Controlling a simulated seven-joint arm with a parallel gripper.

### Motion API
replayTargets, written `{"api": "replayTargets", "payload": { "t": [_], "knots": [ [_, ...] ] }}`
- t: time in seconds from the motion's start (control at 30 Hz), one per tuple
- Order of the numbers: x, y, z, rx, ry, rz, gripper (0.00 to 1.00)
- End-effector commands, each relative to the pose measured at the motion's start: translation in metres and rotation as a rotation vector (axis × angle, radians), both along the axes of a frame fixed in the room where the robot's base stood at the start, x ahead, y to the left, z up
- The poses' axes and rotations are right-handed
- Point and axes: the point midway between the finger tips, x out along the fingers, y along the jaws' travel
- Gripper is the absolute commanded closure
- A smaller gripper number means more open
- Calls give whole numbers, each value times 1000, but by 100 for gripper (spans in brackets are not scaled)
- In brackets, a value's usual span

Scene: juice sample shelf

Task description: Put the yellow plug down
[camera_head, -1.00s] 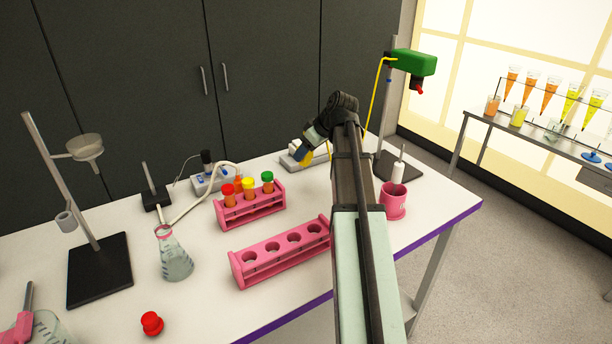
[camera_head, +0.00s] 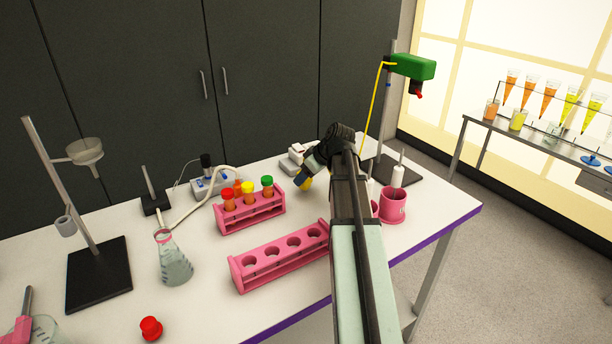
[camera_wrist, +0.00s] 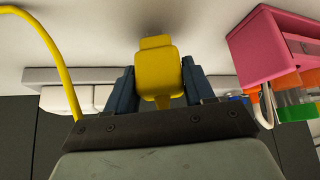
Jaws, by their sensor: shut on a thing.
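The yellow plug (camera_wrist: 158,72) is between the two dark blue fingers of my gripper (camera_wrist: 158,85) in the wrist view. My gripper is shut on it. In the head view the plug (camera_head: 304,184) shows as a small yellow patch at the tip of my gripper (camera_head: 303,177), over the white table in front of the power strip (camera_head: 290,166). It is apart from the strip. Whether the plug touches the table cannot be told. My arm hides part of the table behind it.
A pink rack (camera_head: 252,213) with capped tubes stands left of my gripper. An empty pink rack (camera_head: 280,258) is nearer. A pink cup (camera_head: 393,207) stands right of my arm. A yellow cable (camera_head: 370,110) hangs from the green device (camera_head: 413,66). Bare table lies between gripper and racks.

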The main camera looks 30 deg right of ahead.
Motion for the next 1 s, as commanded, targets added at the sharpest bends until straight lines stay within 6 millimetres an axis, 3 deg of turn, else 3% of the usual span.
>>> {"api": "replayTargets", "payload": {
  "t": [0.1, 0.13, 0.37, 0.73, 1.0],
  "knots": [
    [0, 0, -3, 0, 0, 0, 88],
    [0, 0, -3, 0, 0, 0, 45],
    [0, 0, -2, 0, 0, 0, 23],
    [-1, 0, 2, -1, 0, -1, 22],
    [-20, -9, 33, -2, -3, -2, 22]
  ]
}}
